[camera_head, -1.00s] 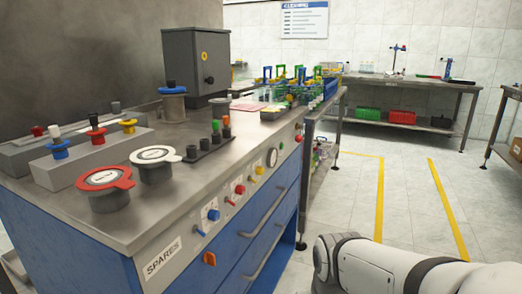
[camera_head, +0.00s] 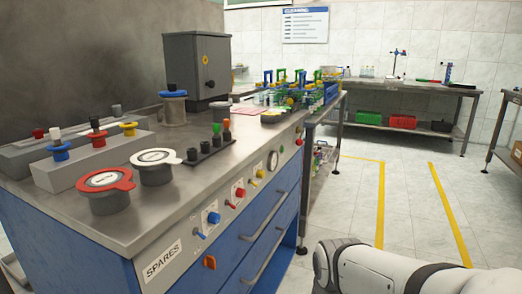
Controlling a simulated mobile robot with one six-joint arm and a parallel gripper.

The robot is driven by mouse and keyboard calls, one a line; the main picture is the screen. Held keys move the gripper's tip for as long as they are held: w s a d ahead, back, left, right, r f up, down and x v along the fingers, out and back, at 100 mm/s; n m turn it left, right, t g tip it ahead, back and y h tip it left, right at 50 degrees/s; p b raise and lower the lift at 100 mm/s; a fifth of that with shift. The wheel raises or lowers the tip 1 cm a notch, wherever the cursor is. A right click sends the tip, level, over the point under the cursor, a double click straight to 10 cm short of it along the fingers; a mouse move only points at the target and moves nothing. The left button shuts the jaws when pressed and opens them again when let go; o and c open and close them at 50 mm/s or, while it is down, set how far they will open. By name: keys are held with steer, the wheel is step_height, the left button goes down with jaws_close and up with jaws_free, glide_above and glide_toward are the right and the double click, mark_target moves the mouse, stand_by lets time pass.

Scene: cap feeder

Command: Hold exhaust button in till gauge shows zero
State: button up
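A round gauge (camera_head: 273,161) with a pale face is set in the front panel of the steel-topped blue cabinet (camera_head: 255,222). Its reading is too small to tell. Along the same panel are a blue button (camera_head: 213,217), a red button (camera_head: 239,193) and a yellow button (camera_head: 260,173). A small red knob (camera_head: 299,141) is right of the gauge. I cannot tell which is the exhaust button. My gripper is out of view; only a white link of my arm shows at bottom right, apart from the panel.
The cabinet top holds lidded round pots (camera_head: 104,187), blocks with coloured knobs (camera_head: 88,155) and a grey box (camera_head: 197,66). Blue drawers with long handles (camera_head: 263,222) lie below the buttons. The tiled floor (camera_head: 345,205) right of the cabinet is clear, with yellow lines.

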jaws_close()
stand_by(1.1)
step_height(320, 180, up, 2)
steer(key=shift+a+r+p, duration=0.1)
steer(key=shift+p, duration=0.95)
